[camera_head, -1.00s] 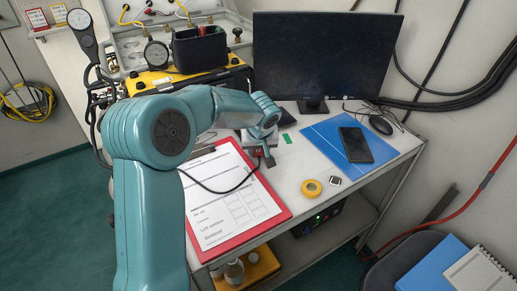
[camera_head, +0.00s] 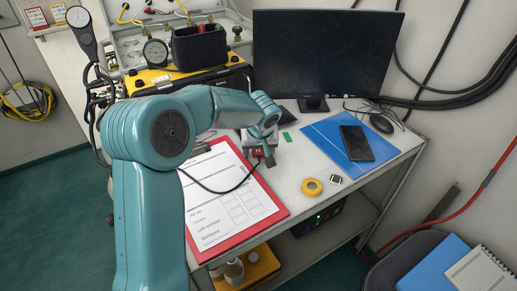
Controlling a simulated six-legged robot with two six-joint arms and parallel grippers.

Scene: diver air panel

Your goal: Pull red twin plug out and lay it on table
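My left gripper (camera_head: 265,154) is at the end of the teal arm, low over the table by the top right corner of the red clipboard. A small red piece, apparently the red twin plug (camera_head: 258,152), shows right at the fingers. A black cable loops over the clipboard's paper and ends beside it. The gripper and wrist hide much of this spot. I cannot tell whether the fingers are closed on the plug, or whether it sits in a socket. My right gripper is not in view.
The red clipboard (camera_head: 283,214) covers the table's left front. A yellow tape roll (camera_head: 312,187), blue folder (camera_head: 322,131) with a phone (camera_head: 356,143), and monitor (camera_head: 328,55) stand to the right. The gauge panel with a black bin (camera_head: 199,46) is behind. Bare table (camera_head: 290,165) lies right of the gripper.

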